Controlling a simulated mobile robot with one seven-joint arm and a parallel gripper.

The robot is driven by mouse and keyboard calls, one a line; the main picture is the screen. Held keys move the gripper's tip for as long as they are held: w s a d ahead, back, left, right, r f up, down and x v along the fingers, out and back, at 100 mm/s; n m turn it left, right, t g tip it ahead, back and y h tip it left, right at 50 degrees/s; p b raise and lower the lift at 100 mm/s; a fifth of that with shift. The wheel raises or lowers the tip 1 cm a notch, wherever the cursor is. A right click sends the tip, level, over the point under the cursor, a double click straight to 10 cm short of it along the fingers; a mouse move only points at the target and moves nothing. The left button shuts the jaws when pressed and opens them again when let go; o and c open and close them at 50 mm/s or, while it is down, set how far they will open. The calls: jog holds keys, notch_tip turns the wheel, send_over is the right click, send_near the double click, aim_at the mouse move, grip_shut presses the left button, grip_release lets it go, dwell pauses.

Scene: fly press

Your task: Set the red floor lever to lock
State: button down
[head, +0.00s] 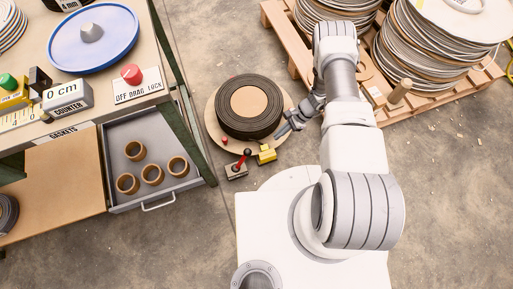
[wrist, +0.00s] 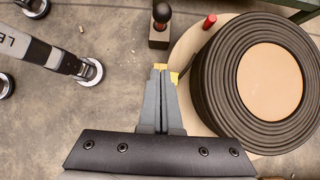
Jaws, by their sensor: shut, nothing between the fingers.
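The red floor lever (head: 243,160) stands on a small dark base on the floor, left of my gripper in the head view. Its red rod tilts up to the right and ends in a dark knob. In the wrist view its dark knob (wrist: 161,12) and base (wrist: 158,38) show at the top, ahead of my fingertips and apart from them. My gripper (head: 283,130) is shut and empty, low beside the coil; its two fingers (wrist: 160,70) lie together in the wrist view. Any lock marking is too small to read.
A black coil (head: 248,106) lies on a round board, close right of my fingers in the wrist view (wrist: 205,75). A yellow block (head: 266,154) and a small red peg (head: 224,141) sit nearby. An open drawer (head: 120,187) is left; a pallet (head: 275,18) of reels is behind.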

jog(key=s+a+f+b, duration=0.2)
jog(key=a+f, duration=0.4)
jog(key=a, duration=0.3)
jog(key=shift+s+f+b, duration=0.25)
jog(key=shift+s+b, duration=0.05)
jog(key=shift+b, duration=0.6)
jog(key=shift+a+r, duration=0.1)
jog(key=shift+a, duration=0.05)
jog(key=shift+s+a+r+h+p, duration=0.1)
jog(key=shift+a+r+h+p, duration=0.1)
jog(key=shift+a+h+p, duration=0.3)
